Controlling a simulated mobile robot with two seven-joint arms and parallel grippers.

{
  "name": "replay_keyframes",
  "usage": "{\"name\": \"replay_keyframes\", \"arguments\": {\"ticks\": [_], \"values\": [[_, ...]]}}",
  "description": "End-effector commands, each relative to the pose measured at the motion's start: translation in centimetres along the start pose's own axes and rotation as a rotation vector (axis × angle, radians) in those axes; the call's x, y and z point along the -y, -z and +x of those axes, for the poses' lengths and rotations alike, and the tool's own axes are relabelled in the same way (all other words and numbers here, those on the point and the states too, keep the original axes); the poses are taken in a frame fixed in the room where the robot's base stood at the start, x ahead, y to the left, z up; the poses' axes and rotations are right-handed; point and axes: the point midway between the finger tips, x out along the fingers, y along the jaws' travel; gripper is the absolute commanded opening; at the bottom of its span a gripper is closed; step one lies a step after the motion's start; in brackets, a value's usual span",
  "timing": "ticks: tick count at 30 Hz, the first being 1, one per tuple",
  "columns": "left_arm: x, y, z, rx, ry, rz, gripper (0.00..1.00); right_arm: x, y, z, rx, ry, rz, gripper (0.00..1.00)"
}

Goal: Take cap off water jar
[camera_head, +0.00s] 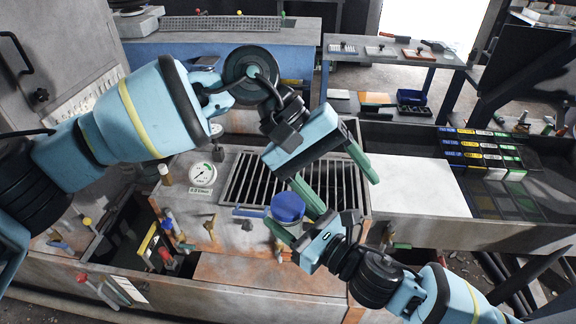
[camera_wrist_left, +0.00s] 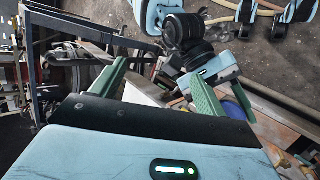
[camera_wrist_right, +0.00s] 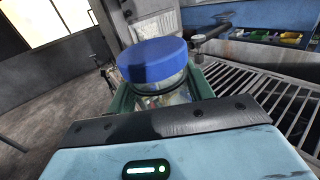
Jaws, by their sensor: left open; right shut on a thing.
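The water jar is clear with a blue cap (camera_head: 288,206) on top, which also shows in the right wrist view (camera_wrist_right: 152,60). The clear jar body (camera_wrist_right: 168,95) is between the green fingers of my right gripper (camera_wrist_right: 161,88), which is shut on it below the cap. In the head view the jar is over the front of the grate. My left gripper (camera_head: 348,196) is open and empty, up and to the right of the cap in the head view. In the left wrist view, part of the blue cap (camera_wrist_left: 234,111) shows beside one open finger of my left gripper (camera_wrist_left: 158,78).
The slatted grate (camera_head: 252,178) and a pressure gauge (camera_head: 202,175) are around the jar. A white panel (camera_head: 412,190) lies to the right, beside a dark bin with several coloured boxes (camera_head: 487,150). A table with tools (camera_head: 395,50) stands behind.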

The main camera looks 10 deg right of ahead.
Motion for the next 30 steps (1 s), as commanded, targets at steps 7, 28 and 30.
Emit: {"name": "replay_keyframes", "arguments": {"ticks": [7, 28, 30], "values": [[3.1, 2.0, -2.6, -0.11, 0.433, 0.259, 0.75, 0.0, 0.0, 0.0, 0.001, 0.0, 0.0, 0.0], [7.0, 3.8, -4.2, -0.119, 0.791, 0.392, 0.75, 0.0, 0.0, 0.0, 0.001, 0.0, 0.0, 0.0], [7.6, 4.0, -3.6, -0.119, 0.791, 0.391, 0.75, 0.0, 0.0, 0.0, 0.001, 0.0, 0.0, 0.0]]}}
